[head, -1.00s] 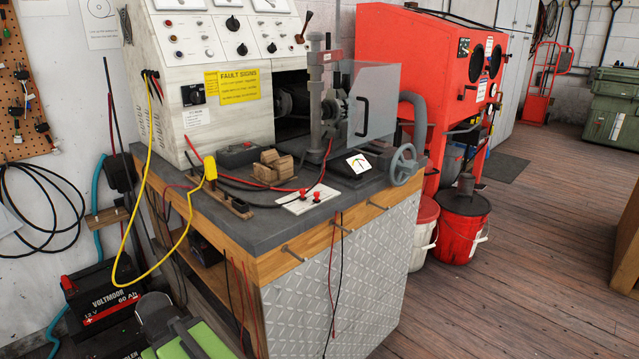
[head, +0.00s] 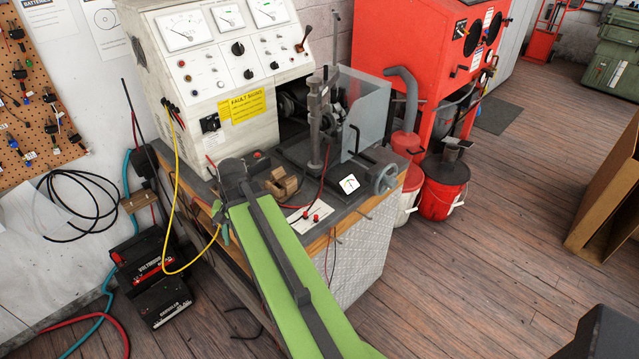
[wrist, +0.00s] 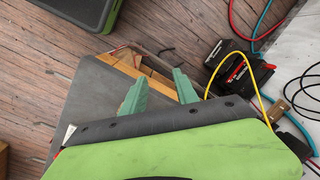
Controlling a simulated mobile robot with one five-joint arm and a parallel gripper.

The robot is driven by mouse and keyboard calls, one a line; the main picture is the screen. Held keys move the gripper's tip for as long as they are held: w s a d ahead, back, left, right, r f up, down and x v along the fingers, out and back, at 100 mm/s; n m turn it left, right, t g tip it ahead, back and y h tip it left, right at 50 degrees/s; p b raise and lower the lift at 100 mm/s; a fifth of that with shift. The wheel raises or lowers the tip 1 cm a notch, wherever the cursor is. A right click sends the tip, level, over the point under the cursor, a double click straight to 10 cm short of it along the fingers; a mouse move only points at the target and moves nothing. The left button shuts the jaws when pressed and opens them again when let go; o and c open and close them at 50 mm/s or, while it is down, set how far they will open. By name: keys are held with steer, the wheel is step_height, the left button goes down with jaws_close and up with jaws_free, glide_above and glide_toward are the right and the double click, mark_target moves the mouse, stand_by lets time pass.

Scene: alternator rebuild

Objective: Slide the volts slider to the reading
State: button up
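A white plate (head: 311,214) with two small red knobs (head: 310,216) lies on the bench top near its front edge. It may hold the volts slider, but its markings are too small to read. A small white dial card (head: 349,184) with a dark needle stands to its right, and its value cannot be read. My gripper (head: 222,221) is at the bench's left edge, left of the plate and apart from it. In the wrist view its two teal fingers (wrist: 160,80) are spread with nothing between them. My green arm covers part of the bench front.
The test bench (head: 345,255) carries wooden blocks (head: 281,184), a clear guard (head: 367,108) and a handwheel (head: 384,178). A yellow cable (head: 178,165) hangs near my gripper. Batteries (head: 148,255) sit on the floor at left.

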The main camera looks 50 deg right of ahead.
steer(key=s+d+r+m+t+y+p, duration=0.1)
steer(key=s+d+r+m+p, duration=0.3)
steer(key=d, duration=0.4)
steer(key=s+d+r+m+p, duration=0.2)
steer(key=d+r+m+p, duration=0.1)
steer(key=d+r+m, duration=0.3)
steer(key=m+t+p, duration=0.2)
steer(key=m+p, duration=0.4)
steer(key=m, duration=0.2)
glide_toward(317, 216)
steer(key=shift+y, duration=0.3)
steer(key=b+x, duration=0.2)
steer(key=b, duration=0.3)
steer(key=b+x, duration=0.2)
steer(key=b, duration=0.3)
steer(key=b+x, duration=0.2)
steer(key=b, duration=0.4)
steer(key=shift+d+f, duration=0.2)
steer(key=shift+f, duration=0.25)
steer(key=shift+w+a+f+b, duration=0.2)
steer(key=shift+w+f+b, duration=0.1)
steer(key=shift+f+b, duration=0.05)
jaws_close()
